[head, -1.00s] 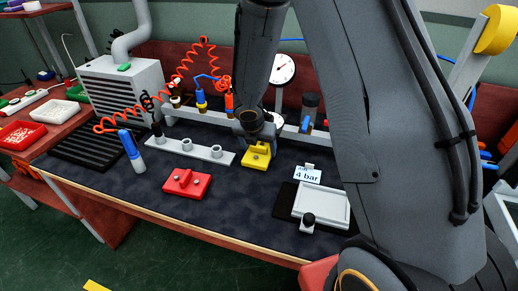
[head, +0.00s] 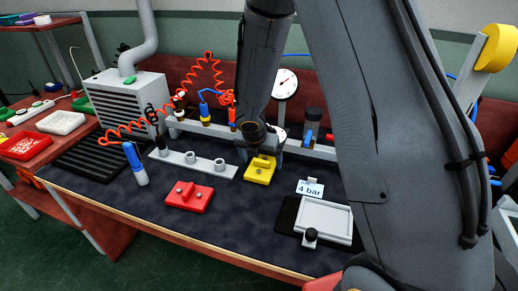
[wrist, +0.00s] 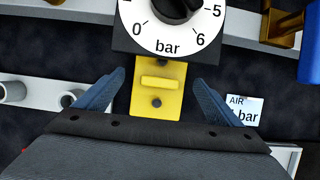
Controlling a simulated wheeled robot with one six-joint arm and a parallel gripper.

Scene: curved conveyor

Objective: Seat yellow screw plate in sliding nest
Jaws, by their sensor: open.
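The yellow screw plate (head: 260,170) lies flat on the dark bench mat; it has a raised bar and two dark screws. In the wrist view the plate (wrist: 145,101) shows between my two blue fingers, its far end partly hidden by the gauge. My gripper (head: 262,151) is open and empty just over the plate, one finger on each side, apart from it in the wrist view (wrist: 160,80). A pale framed tray on a black base, which looks like the sliding nest (head: 325,220), lies to the right with a black knob at its front. Its recess looks empty.
A red plate (head: 189,197) lies to the left in front of a grey strip with sockets (head: 190,164). A pressure gauge (head: 285,83) stands behind the gripper. A "4 bar" card (head: 310,188) stands between the yellow plate and the nest. The front middle mat is clear.

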